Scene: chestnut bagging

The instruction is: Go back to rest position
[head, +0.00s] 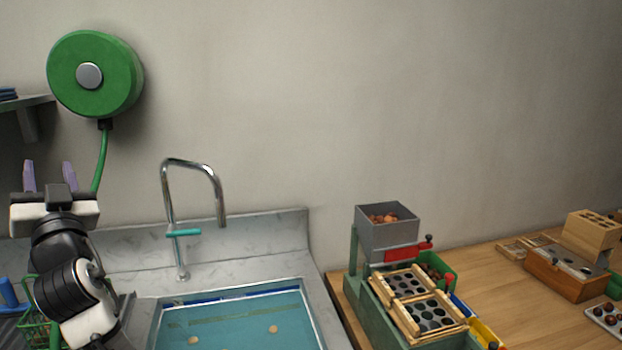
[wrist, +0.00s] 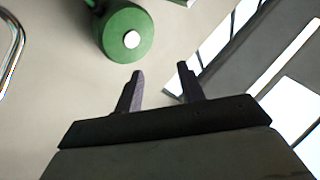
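My gripper (head: 50,176) is raised at the left of the head view, over the left side of the sink counter. Its two purple fingers point up and stand apart with nothing between them. In the wrist view my gripper (wrist: 161,82) is also open and empty, with pale wall beyond the fingers. The round green hose reel (head: 95,74) hangs on the wall above and to the right of the fingers in the head view. The reel (wrist: 126,34) shows beyond the fingers in the wrist view, apart from them.
A sink (head: 240,318) with teal water and a tall curved faucet (head: 220,200) lies right of my arm. A grey hopper (head: 387,236) of chestnuts and wooden hole trays (head: 433,314) stand on the wooden table (head: 499,287). A shelf (head: 28,106) juts from the left wall.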

